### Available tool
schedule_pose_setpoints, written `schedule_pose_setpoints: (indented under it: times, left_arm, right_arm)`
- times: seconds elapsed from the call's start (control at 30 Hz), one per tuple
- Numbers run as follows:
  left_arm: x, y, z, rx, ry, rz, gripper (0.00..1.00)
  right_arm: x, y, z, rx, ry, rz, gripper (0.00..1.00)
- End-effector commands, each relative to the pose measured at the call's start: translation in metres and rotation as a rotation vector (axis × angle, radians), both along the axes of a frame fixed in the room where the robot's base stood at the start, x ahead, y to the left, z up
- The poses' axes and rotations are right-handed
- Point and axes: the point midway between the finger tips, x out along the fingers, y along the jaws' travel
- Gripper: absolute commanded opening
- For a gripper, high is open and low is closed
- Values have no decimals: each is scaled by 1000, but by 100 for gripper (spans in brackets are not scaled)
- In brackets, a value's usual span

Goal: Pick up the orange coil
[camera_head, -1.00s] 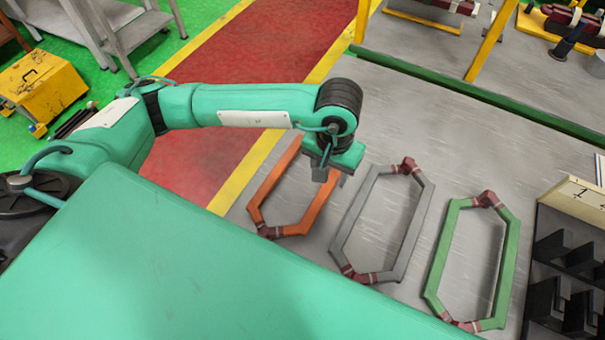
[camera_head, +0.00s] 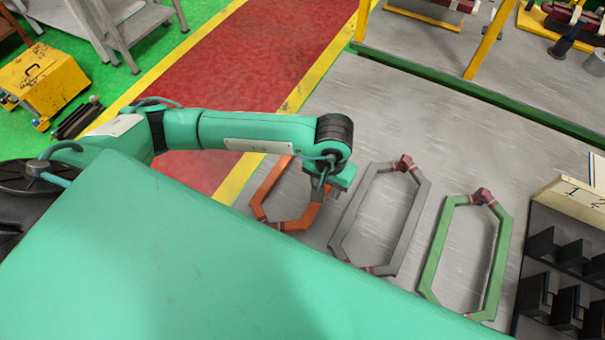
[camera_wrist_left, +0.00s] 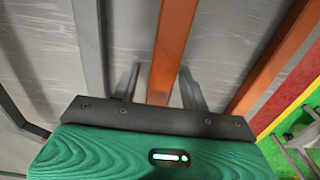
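The orange coil (camera_head: 274,185) is a long hexagonal loop with dark red wrapped ends, lying on the grey table at the left of a row of coils. My left gripper (camera_head: 321,194) is over its right long side. In the left wrist view, one orange side bar (camera_wrist_left: 172,50) runs between the two open fingers of my left gripper (camera_wrist_left: 160,88), with a gap on each side. The coil's other long bar (camera_wrist_left: 268,62) is to the right, outside the fingers. My right gripper is not in view.
A grey coil (camera_head: 412,232) lies just right of the orange one, close to the left gripper. A green coil (camera_head: 437,250) lies farther right. A black slotted rack (camera_head: 530,262) stands at the right edge. The table behind the coils is clear.

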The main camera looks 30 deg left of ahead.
Motion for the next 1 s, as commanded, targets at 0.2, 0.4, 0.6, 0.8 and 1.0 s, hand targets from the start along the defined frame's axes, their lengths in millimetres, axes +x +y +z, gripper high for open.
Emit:
schedule_pose_setpoints:
  times: [0.2,0.4,0.6,0.8,1.0]
  left_arm:
    - [0,0,0,0,0,0,1]
    - [0,0,1,0,-1,0,0]
    - [0,0,2,-1,-1,0,0]
    - [1,-1,13,-3,-3,-2,0]
    - [2,-1,48,-3,-7,-3,0]
  right_arm:
    - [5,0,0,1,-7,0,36]
    - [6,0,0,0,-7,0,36]
    - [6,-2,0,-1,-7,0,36]
    - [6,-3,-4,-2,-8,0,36]
    - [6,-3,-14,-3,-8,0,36]
